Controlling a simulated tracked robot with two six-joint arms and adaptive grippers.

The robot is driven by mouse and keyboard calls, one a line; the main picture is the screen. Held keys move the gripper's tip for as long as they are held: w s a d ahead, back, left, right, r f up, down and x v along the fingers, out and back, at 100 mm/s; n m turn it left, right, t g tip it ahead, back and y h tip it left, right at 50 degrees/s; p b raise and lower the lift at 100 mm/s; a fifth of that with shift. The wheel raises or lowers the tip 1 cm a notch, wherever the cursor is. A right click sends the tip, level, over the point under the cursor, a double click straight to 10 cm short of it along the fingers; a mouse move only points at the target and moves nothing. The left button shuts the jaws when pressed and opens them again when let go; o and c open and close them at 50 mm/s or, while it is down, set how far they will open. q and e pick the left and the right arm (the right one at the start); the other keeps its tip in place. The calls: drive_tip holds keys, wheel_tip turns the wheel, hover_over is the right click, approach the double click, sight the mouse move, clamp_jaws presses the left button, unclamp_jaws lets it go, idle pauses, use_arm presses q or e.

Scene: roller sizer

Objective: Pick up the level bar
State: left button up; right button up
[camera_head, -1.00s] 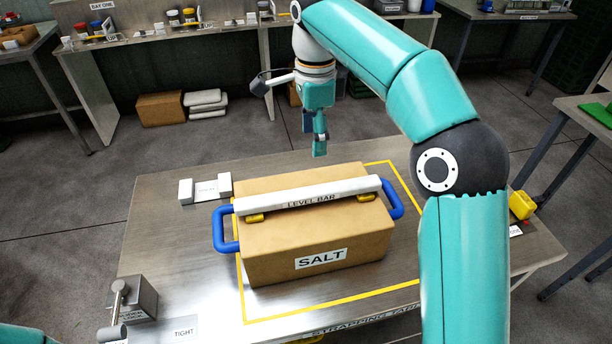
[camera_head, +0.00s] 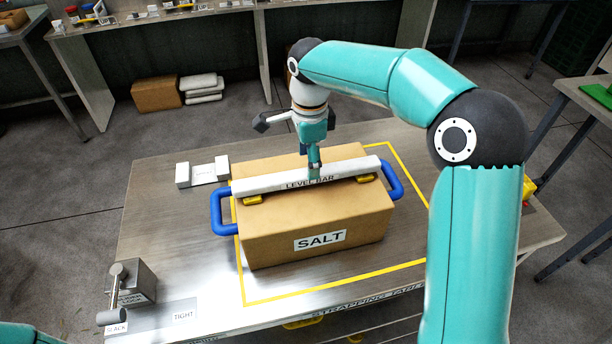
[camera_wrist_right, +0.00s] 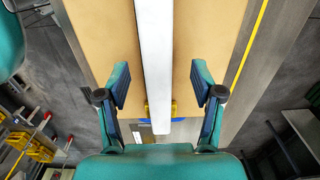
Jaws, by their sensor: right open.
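The level bar (camera_head: 340,171) is a long white bar with blue end handles and yellow feet, lying across the top of a cardboard box marked SALT (camera_head: 290,232). It also shows in the right wrist view (camera_wrist_right: 155,60), running lengthwise between the fingers. My right gripper (camera_head: 314,168) is low over the middle of the bar. In the wrist view its fingers (camera_wrist_right: 160,88) are open, one on each side of the bar with a gap to it. Whether the fingertips reach down beside the bar is not clear. My left gripper is not seen.
The box stands on a metal strapping table (camera_head: 160,230) inside a yellow outline. A white two-post holder (camera_head: 203,172) sits behind it at the left. A slider lock block (camera_head: 134,280) with a lever is at the front left. The table's left part is mostly clear.

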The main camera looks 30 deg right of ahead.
wheel_tip(320, 180, down, 4)
drive_tip(key=shift+a+f+p, duration=0.1)
drive_tip(key=shift+a+p, duration=0.05)
drive_tip(key=shift+p, duration=0.15)
clamp_jaws()
